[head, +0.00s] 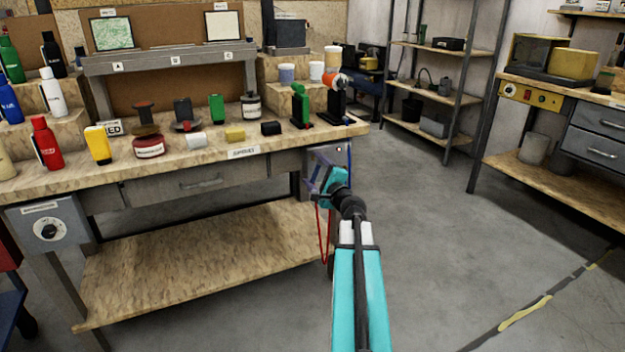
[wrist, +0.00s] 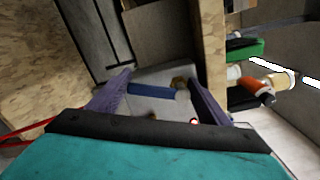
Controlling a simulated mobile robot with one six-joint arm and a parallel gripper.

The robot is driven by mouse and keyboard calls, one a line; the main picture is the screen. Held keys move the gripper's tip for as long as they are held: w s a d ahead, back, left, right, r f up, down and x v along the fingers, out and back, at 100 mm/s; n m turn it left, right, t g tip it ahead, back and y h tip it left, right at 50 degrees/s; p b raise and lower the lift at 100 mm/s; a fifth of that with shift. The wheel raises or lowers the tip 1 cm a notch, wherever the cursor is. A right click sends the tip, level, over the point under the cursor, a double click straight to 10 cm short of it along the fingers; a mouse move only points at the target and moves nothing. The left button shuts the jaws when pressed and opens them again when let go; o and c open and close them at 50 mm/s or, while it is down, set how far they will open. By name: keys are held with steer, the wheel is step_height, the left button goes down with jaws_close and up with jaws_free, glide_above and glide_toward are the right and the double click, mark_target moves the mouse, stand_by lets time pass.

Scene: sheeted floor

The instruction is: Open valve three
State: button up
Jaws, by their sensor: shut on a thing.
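A grey box (head: 322,156) is mounted at the right end of the workbench front, below the top. In the wrist view the box's pale face (wrist: 152,107) carries a blue handle (wrist: 150,90) with a brownish knob at one end, which I take for the valve. My gripper (head: 322,182) is up against the box, with its purple fingers on either side of the handle. In the head view my gripper largely hides the handle. No valve number is readable.
The workbench top (head: 75,176) holds bottles, spools and small blocks. A lower shelf (head: 200,270) is below it. A red cord (head: 322,235) hangs beside my gripper and also shows in the wrist view (wrist: 25,132). Grey floor (head: 440,240) to the right is free.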

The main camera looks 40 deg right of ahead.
steer(key=n+b, duration=0.1)
steer(key=f+n+b, duration=0.1)
steer(key=b, duration=0.1)
steer(key=shift+s+d, duration=0.2)
steer(key=shift+d, duration=0.1)
steer(key=shift+s+d+n+b, duration=0.1)
steer(key=shift+d+n+b, duration=0.1)
steer(key=shift+n+b, duration=0.8)
steer(key=o, duration=1.5)
steer(key=shift+r, duration=0.1)
steer(key=shift+r, duration=0.1)
